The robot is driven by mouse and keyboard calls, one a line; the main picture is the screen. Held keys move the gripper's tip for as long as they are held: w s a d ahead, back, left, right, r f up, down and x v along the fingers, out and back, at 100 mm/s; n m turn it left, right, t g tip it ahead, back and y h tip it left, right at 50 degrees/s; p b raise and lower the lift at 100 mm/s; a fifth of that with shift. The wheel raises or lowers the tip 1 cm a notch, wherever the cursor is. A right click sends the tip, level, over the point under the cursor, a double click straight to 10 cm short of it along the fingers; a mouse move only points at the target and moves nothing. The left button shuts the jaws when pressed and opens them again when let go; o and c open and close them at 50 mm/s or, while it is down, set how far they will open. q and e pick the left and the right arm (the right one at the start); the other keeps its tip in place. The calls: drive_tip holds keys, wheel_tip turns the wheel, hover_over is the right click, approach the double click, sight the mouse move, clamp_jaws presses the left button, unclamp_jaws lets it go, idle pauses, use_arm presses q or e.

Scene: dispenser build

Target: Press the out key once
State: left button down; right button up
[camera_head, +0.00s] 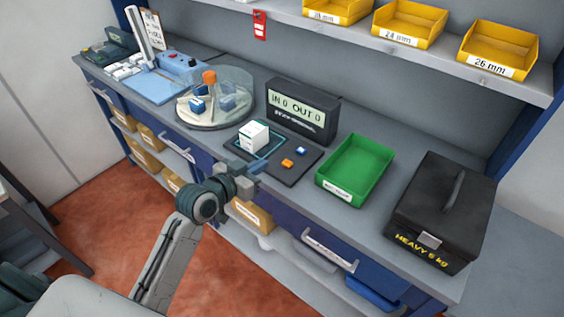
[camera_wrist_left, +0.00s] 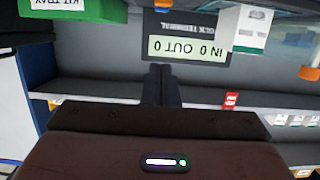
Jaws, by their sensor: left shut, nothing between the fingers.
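The terminal display (camera_head: 296,108) stands at the back of the bench and reads IN 0 OUT 0. It shows upside down in the left wrist view (camera_wrist_left: 188,48). In front of it a dark pad (camera_head: 296,177) carries a small blue key (camera_head: 301,151) and a small orange key (camera_head: 287,163); I cannot read which is the out key. A white box (camera_head: 254,135) stands on the pad's left part. My left gripper (camera_head: 259,168) is shut and empty at the pad's front edge, left of the orange key. Its closed fingers show in the left wrist view (camera_wrist_left: 161,72). My right gripper is not in view.
A green tray (camera_head: 330,184) is right of the pad, and a black heavy case (camera_head: 433,194) beyond it. A clear round dispenser (camera_head: 243,100) with an orange knob stands to the left. Yellow bins (camera_head: 400,31) sit on the shelf above.

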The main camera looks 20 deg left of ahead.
use_arm(q)
drive_tip(key=p, duration=0.3)
hover_over(282, 170)
wheel_tip(282, 170, down, 2)
drive_tip(key=shift+f, duration=0.1)
wheel_tip(282, 170, down, 3)
drive_tip(key=shift+r+p, duration=0.2)
drive_tip(key=shift+p, duration=0.25)
drive_tip(key=shift+s+f, duration=0.1)
drive_tip(key=shift+f, duration=0.7)
